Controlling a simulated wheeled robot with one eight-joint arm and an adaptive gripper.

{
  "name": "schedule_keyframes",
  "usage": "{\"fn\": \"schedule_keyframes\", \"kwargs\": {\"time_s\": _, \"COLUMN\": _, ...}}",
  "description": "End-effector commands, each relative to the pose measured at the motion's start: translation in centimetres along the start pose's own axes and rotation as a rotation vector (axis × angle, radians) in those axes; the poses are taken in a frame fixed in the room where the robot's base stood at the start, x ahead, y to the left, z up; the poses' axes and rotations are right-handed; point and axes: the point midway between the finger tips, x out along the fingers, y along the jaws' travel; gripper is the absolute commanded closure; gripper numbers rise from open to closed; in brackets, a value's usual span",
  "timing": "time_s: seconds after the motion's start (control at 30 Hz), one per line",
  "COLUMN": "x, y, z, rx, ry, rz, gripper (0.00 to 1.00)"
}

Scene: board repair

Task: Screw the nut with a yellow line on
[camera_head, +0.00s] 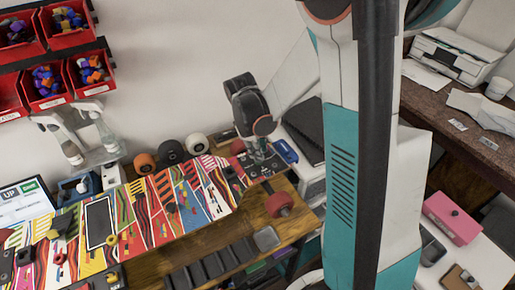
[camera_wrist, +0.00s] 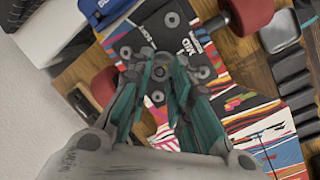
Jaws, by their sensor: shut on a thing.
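My gripper (camera_wrist: 162,70) points down over the dark end section of the colourful skateboard (camera_head: 190,200). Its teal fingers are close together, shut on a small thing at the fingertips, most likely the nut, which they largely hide. I cannot make out a yellow line on it. In the wrist view, a dark plate (camera_wrist: 150,38) with several round bolt heads or nuts lies around the fingertips. In the head view my gripper (camera_head: 262,158) is at the board's right end, between a front red wheel (camera_head: 279,204) and a rear red wheel (camera_head: 238,147).
The board lies on a wooden bench (camera_head: 165,245). Loose wheels, including an orange one (camera_head: 145,163) and a white one (camera_head: 196,143), stand along the wall. A blue object (camera_head: 286,151) lies just right of my gripper. Red bins (camera_head: 45,102) hang at upper left.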

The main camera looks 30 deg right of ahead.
Motion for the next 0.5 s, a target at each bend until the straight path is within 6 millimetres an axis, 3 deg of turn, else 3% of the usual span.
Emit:
{"fn": "schedule_keyframes", "kwargs": {"time_s": 0.27, "x": -0.04, "y": 0.11, "z": -0.07, "rx": 0.041, "ry": -0.007, "rz": -0.003, "gripper": 1.00}}
{"fn": "schedule_keyframes", "kwargs": {"time_s": 0.5, "x": 0.04, "y": 0.26, "z": -0.19, "rx": 0.327, "ry": -0.058, "rz": -0.036, "gripper": 1.00}}
